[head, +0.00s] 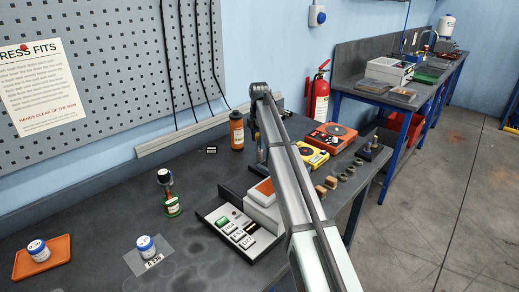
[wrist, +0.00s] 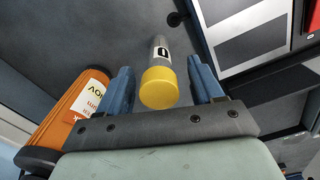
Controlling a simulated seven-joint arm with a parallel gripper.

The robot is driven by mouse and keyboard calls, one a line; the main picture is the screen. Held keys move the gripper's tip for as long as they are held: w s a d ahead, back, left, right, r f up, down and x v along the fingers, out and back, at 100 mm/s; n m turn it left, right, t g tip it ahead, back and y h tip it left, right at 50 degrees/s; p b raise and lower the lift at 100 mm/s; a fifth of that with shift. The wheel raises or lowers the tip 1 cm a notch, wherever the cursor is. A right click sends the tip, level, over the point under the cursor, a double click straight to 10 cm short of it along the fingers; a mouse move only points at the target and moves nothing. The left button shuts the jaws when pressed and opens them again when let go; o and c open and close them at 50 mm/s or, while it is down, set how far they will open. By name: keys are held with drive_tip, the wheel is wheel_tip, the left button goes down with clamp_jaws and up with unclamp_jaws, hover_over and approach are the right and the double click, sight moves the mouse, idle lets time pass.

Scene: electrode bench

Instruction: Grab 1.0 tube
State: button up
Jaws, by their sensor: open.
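The cap is toward the palm. A gap shows on each side of the cap, and the jaws are open. The tube has a white label with a dark mark that I cannot read in full, so I cannot tell whether it says 1.0. In the head view my arm covers the tube and most of the gripper.
An orange bottle (head: 236,130) stands close to the left of my gripper; it also shows in the wrist view (wrist: 88,90).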

drive_tip(key=shift+f, duration=0.55)
clamp_jaws()
